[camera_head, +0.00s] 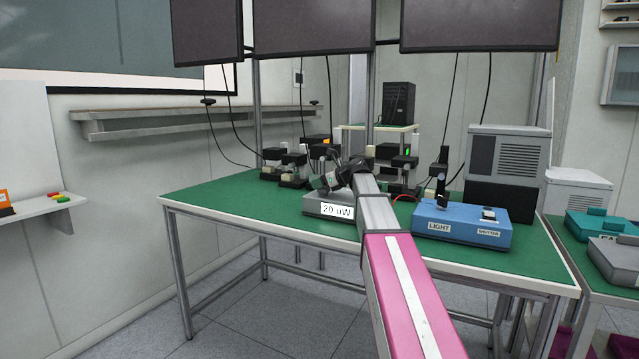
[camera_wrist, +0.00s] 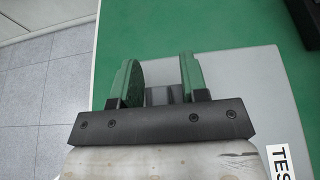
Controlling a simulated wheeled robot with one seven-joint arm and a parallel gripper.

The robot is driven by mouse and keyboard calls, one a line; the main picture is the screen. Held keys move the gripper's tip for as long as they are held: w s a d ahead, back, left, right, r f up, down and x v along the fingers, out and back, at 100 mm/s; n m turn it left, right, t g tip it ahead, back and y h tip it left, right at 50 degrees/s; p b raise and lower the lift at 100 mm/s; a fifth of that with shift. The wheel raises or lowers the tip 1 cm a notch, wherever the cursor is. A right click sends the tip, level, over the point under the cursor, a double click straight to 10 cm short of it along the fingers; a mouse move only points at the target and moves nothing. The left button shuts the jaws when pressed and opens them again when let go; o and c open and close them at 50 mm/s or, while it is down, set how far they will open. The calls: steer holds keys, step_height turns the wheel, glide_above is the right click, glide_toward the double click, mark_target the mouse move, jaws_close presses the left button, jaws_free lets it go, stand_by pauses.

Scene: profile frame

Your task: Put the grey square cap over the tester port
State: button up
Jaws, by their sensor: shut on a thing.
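My gripper (camera_wrist: 160,72) has two green fingers, shut on a small grey block-like piece (camera_wrist: 163,95), which looks like the grey square cap. Only part of it shows between the fingers. Below the gripper lies the flat light-grey top of the tester (camera_wrist: 240,95), with a white label starting "TES" at the lower right. In the head view the tester (camera_head: 313,205) is a grey box with a "20 uW" display on the green table, and my gripper is above it, mostly hidden by my arm. I cannot make out the port, nor the gap between cap and tester.
The green table (camera_head: 235,197) is clear at its front left. A blue "LIGHT" and "SHUTTER" box (camera_head: 462,222) stands right of the tester. Small black optical mounts (camera_head: 293,165) stand behind to the left, and a grey-black cabinet (camera_head: 505,170) at the back right. Monitors hang above.

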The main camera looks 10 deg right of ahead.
steer(key=shift+f, duration=0.65)
steer(key=o, duration=1)
steer(key=shift+c, duration=0.2)
steer(key=v, duration=1)
steer(key=shift+s+d+r, duration=0.2)
steer(key=shift+d, duration=0.1)
